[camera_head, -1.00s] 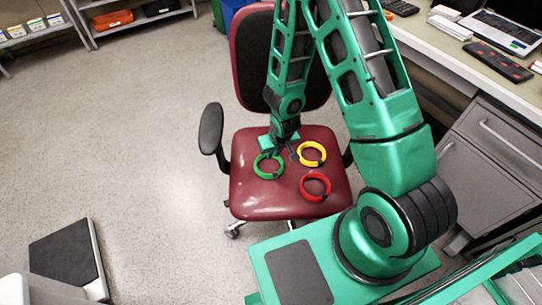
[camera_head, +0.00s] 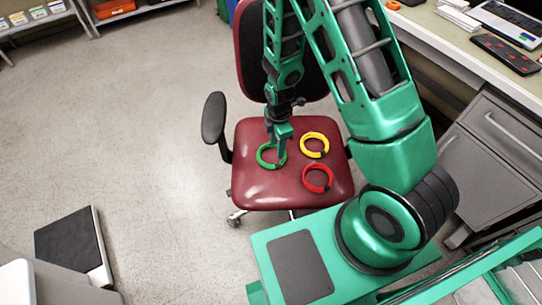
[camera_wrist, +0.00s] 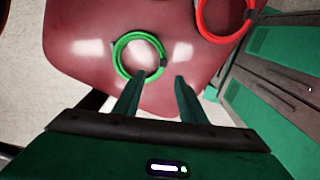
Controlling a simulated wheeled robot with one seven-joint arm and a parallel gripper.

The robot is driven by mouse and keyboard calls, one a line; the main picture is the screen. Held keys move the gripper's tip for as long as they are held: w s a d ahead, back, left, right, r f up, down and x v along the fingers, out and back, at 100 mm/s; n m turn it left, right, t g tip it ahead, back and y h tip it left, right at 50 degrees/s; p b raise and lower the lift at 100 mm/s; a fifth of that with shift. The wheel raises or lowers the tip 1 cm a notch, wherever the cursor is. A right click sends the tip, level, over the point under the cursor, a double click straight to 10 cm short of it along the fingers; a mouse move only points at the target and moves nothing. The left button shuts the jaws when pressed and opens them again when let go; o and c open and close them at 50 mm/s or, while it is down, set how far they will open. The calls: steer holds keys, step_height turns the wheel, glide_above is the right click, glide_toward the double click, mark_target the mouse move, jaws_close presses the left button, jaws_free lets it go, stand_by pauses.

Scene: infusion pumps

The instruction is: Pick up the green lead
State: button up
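The green lead (camera_head: 262,160), a ring with a dark clip, lies on the red seat of the chair (camera_head: 270,190). In the wrist view the green lead (camera_wrist: 118,58) is just beyond my fingers. My gripper (camera_head: 280,150) points down at the right side of the green ring. In the wrist view my gripper (camera_wrist: 160,80) is open, with a gap between its fingers. The left fingertip overlaps the near edge of the green ring. The right fingertip is to the right of it. Whether the fingers touch the ring or seat cannot be told.
A yellow ring (camera_head: 314,143) and a red ring (camera_head: 318,179) lie on the seat to the right of my gripper. The chair's armrest (camera_head: 213,118) stands at the left. A desk with drawers (camera_head: 492,140) is at the right. The floor at the left is mostly clear.

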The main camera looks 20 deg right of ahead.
mark_target(277, 164)
steer(key=shift+n, duration=0.3)
steer(key=shift+s+d+f, duration=0.1)
steer(key=shift+d+f, duration=0.05)
steer(key=shift+f, duration=5.2)
jaws_close()
